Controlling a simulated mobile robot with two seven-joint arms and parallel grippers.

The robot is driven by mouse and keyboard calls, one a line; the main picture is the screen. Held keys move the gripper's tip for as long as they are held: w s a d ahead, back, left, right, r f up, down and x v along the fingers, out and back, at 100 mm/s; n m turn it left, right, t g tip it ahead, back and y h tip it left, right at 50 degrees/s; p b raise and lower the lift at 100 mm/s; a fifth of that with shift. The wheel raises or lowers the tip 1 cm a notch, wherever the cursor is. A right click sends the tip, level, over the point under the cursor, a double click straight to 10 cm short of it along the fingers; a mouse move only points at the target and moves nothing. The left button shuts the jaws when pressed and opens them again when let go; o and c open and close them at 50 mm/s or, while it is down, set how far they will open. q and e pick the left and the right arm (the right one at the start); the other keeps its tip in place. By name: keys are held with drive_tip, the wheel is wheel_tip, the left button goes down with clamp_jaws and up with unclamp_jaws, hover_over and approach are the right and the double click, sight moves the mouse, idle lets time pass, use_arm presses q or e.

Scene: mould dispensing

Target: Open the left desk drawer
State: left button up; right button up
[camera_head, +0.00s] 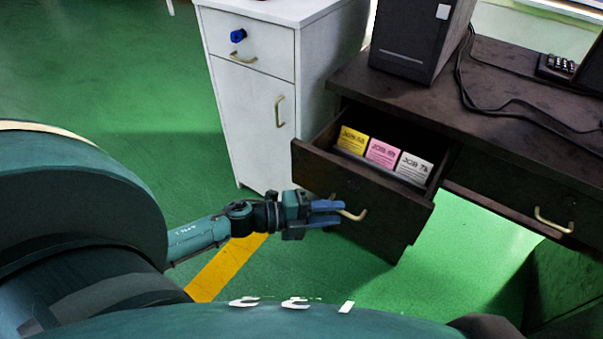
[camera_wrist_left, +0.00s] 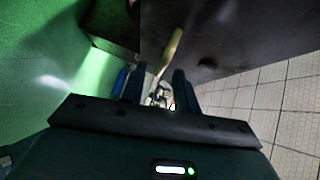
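The left desk drawer (camera_head: 360,205) is dark wood and stands pulled out from the desk (camera_head: 500,110). My right gripper is not in view.
A white cabinet (camera_head: 315,80) with a blue knob or lock (camera_head: 238,36) stands left of the desk. Another drawer (camera_head: 525,205) is shut at right. Green floor (camera_head: 110,80) is clear at left.

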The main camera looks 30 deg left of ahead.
use_arm(q)
drive_tip(key=p+v, duration=0.1)
drive_tip(key=v, duration=1)
drive_tip(key=shift+s+a, duration=0.2)
drive_tip(key=shift+s, duration=0.05)
drive_tip(key=shift+r, duration=0.1)
